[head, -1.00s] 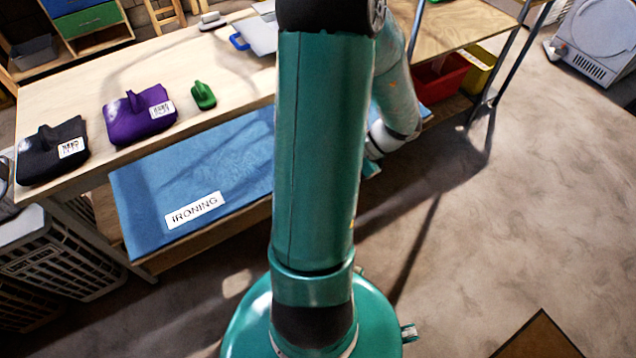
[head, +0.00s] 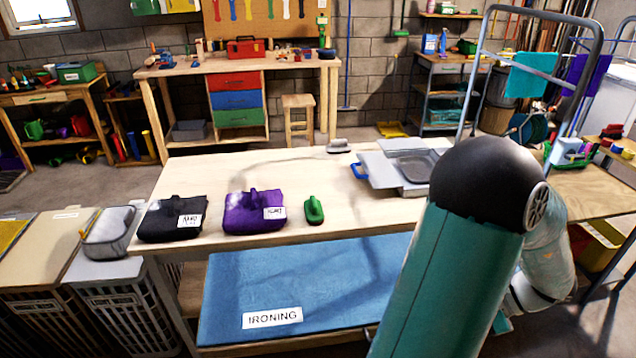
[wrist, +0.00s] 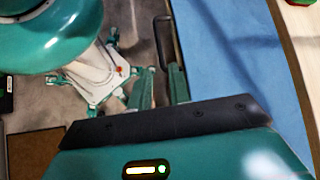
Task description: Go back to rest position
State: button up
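My arm rises at the lower right of the head view, a teal link with a black elbow joint. It folds over to the right, and its far part drops behind the elbow beside the table (head: 300,224). My gripper (wrist: 163,78) shows in the wrist view, pointing down past the blue ironing mat (wrist: 235,75), with my own legs and the floor beyond. I see nothing held. In the head view the gripper is mostly hidden behind the arm.
The ironing mat (head: 290,285) lies on the lower shelf. Laundry baskets (head: 125,300) stand left. A metal-framed cart (head: 590,195) stands right.

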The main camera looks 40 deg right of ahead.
jog(key=w+a+r+n+g+h, duration=0.1)
jog(key=w+a+r+n+g, duration=0.1)
jog(key=w+a+r+n, duration=0.25)
jog(key=w+a+r+n+g, duration=0.2)
jog(key=w+a+n, duration=0.1)
jog(key=w+a, duration=0.4)
jog(key=w+a+r+n+g+h, duration=0.1)
jog(key=w+a+r+n, duration=0.25)
jog(key=w, duration=0.35)
jog(key=w+a+r+n+t+h, duration=0.1)
jog(key=a+r+n, duration=0.1)
jog(key=a+n, duration=0.2)
jog(key=w+a+r+n+t+h, duration=0.1)
jog(key=a+r+n, duration=0.2)
jog(key=a, duration=0.6)
jog(key=w+a+r+n+t+h, duration=0.1)
jog(key=a+r+n+h, duration=0.1)
jog(key=a+n, duration=0.3)
jog(key=shift+a+r, duration=0.3)
jog(key=shift+a, duration=0.85)
jog(key=shift+d, duration=0.15)
